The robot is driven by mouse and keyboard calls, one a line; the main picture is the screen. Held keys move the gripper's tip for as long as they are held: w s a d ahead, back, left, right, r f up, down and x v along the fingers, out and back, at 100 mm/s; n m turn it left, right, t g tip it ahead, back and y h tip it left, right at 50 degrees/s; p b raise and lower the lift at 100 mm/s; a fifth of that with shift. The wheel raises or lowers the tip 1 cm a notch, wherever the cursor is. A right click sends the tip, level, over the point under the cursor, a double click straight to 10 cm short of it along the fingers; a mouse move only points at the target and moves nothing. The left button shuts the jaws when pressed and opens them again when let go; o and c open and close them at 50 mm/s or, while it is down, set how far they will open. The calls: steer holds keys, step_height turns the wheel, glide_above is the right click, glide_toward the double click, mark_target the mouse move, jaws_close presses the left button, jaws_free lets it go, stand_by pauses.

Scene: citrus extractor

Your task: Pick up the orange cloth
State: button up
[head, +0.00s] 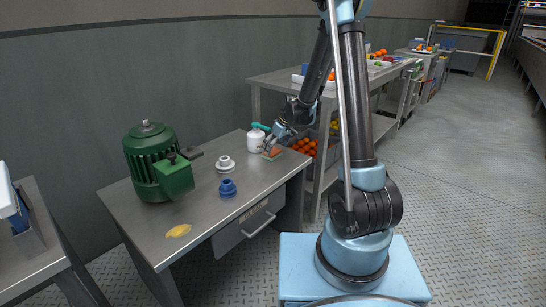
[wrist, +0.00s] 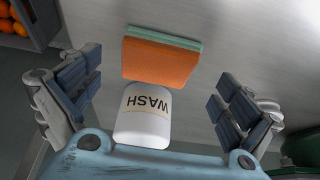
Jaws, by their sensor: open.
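The orange cloth (wrist: 160,62), a flat folded block with a green layer along its far edge, lies on the metal table in the wrist view. It also shows in the head view (head: 272,153) near the table's right end, partly hidden by my gripper (head: 272,141). In the wrist view, my gripper (wrist: 156,88) is open, its fingers spread left and right. The near edge of the orange cloth is between and slightly beyond the fingertips. Nothing is held. I cannot tell how high the fingers are above it.
A white WASH bottle (wrist: 142,116) with a teal top (head: 262,127) stands close beside the cloth. A green motor (head: 150,160), a white fitting (head: 226,163), a blue fitting (head: 227,187) and a yellow patch (head: 178,230) are on the table (head: 205,212).

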steer(key=shift+x, duration=1.45)
steer(key=shift+d, duration=0.1)
steer(key=c, duration=1.1)
